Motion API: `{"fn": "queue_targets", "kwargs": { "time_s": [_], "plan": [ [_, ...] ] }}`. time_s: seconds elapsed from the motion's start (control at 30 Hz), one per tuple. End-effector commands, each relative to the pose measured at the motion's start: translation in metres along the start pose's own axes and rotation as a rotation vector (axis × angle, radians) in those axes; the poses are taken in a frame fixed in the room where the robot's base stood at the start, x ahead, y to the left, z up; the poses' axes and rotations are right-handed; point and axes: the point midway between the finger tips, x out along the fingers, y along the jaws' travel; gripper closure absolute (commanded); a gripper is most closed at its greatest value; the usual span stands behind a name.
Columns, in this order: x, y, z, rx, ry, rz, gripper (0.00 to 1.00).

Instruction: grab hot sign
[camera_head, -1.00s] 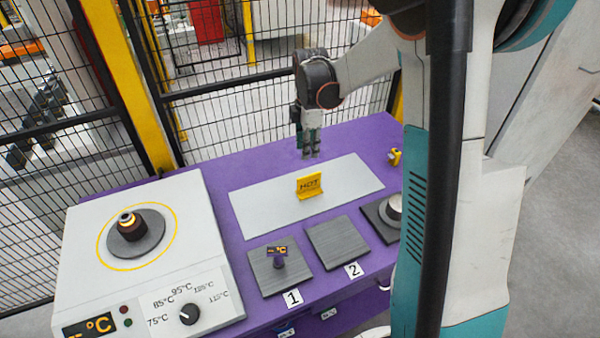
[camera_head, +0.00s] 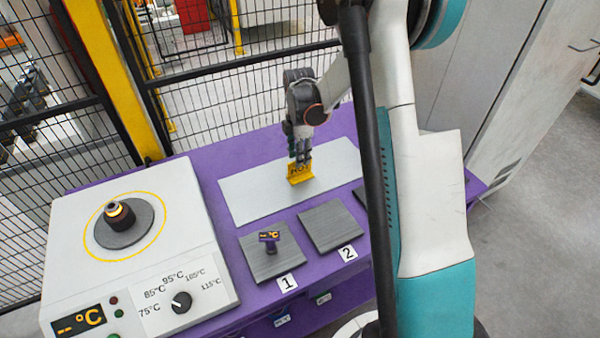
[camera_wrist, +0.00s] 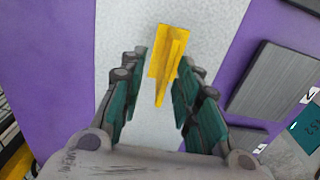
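The hot sign (camera_head: 300,175) is a small yellow folded sign marked HOT, standing on a light grey plate (camera_head: 250,193) on the purple table. My gripper (camera_head: 301,158) is just above and behind it, pointing down, its fingertips overlapping the sign's top edge in the head view. In the wrist view the sign (camera_wrist: 166,62) lies ahead, between the lines of the two spread fingers of my gripper (camera_wrist: 160,108). The fingers are open, with gaps on both sides of the sign. Whether the fingertips are at the sign's height is hard to tell.
A white heater box (camera_head: 65,215) with a dial and display stands at left, a dark ring part (camera_head: 120,216) on its round plate. Dark pads marked 1 (camera_head: 285,255) and 2 (camera_head: 330,226) lie in front; a small temperature device (camera_head: 269,238) stands on pad 1. A mesh fence (camera_head: 240,85) runs behind.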

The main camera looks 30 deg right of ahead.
Motion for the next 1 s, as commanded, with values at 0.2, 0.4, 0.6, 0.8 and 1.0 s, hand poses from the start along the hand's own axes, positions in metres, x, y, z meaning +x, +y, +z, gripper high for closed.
{"fn": "queue_targets", "kwargs": {
  "time_s": [0.2, 0.4, 0.6, 0.8, 1.0],
  "plan": [
    [0.027, -0.006, -0.002, 0.000, 0.000, 0.000, 0.70],
    [0.050, -0.007, -0.002, 0.000, 0.000, 0.000, 0.70],
    [0.050, -0.007, -0.002, 0.000, 0.000, 0.000, 0.70],
    [0.050, -0.007, -0.002, 0.000, 0.000, 0.000, 1.00],
    [0.050, -0.007, -0.002, 0.000, 0.000, 0.000, 1.00]
  ]
}}
